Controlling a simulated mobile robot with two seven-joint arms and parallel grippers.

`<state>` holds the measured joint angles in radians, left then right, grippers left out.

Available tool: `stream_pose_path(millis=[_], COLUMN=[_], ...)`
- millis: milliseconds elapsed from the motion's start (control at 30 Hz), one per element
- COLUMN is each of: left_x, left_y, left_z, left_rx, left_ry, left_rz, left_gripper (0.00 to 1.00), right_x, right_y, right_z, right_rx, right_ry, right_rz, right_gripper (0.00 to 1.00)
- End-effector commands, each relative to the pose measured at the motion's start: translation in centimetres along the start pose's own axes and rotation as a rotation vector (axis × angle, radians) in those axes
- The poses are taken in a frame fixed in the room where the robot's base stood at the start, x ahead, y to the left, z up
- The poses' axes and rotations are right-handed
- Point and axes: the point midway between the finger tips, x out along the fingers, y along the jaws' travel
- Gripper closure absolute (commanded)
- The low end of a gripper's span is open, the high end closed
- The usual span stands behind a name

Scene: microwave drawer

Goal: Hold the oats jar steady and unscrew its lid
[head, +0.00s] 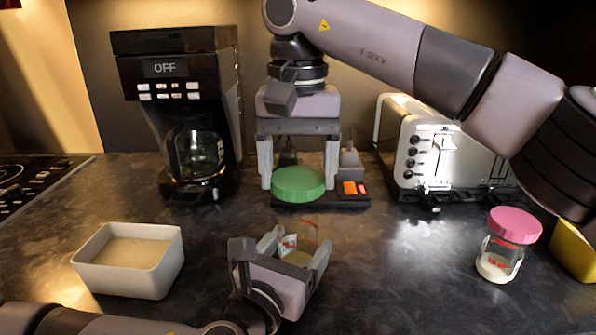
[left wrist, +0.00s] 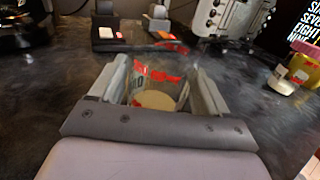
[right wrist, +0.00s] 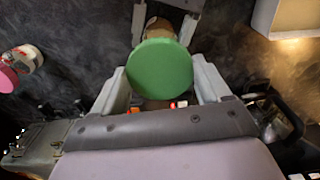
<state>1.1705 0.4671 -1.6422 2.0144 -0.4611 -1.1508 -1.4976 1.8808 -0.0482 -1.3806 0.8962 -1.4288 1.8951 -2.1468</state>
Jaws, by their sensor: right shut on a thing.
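The oats jar (head: 300,244) is clear glass with red print and pale contents, standing upright on the counter with its mouth uncovered. My left gripper (head: 297,257) is shut on it, one finger on each side; in the left wrist view the jar (left wrist: 157,88) sits between the fingers. My right gripper (head: 299,170) is shut on a green lid (head: 298,184), held level, apart from and behind the jar in the head view. The right wrist view shows the lid (right wrist: 161,69) between both fingers, partly covering the jar (right wrist: 160,28).
A coffee maker (head: 180,70) and a toaster (head: 432,150) stand at the back. A white container (head: 158,270) is left, a pink-lidded jar (head: 497,262) right.

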Motion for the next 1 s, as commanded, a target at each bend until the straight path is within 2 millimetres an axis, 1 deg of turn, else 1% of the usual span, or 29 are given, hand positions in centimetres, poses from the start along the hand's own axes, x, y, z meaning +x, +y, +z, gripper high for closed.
stream_pose_path(millis=[333, 467, 567, 900, 1000], left_x=[-0.1, -0.7, -1.8, -8.0, -9.6], left_y=[0.0, 0.0, 0.0, 0.0, 0.0], left_z=[0.0, -0.1, -0.1, -0.2, -0.1], left_rx=[0.0, -0.001, -0.002, -0.003, -0.003], left_ry=[0.0, 0.001, 0.002, 0.003, 0.003], left_rz=[0.0, 0.0, -0.002, -0.001, -0.001], left_gripper=[0.05, 0.05, 0.05, 0.05, 0.05], right_x=[0.1, 0.1, 0.2, 0.6, 0.7], right_y=[0.0, 0.0, 0.0, 0.0, 0.0], right_z=[0.0, 0.0, 0.0, 0.0, 0.0], right_rx=[0.001, 0.001, 0.001, 0.001, 0.001], right_ry=[0.0, 0.0, 0.0, 0.0, 0.0], right_rz=[0.0, 0.0, 0.0, 0.0, 0.0], right_gripper=[0.6, 0.6, 0.6, 0.6, 0.6])
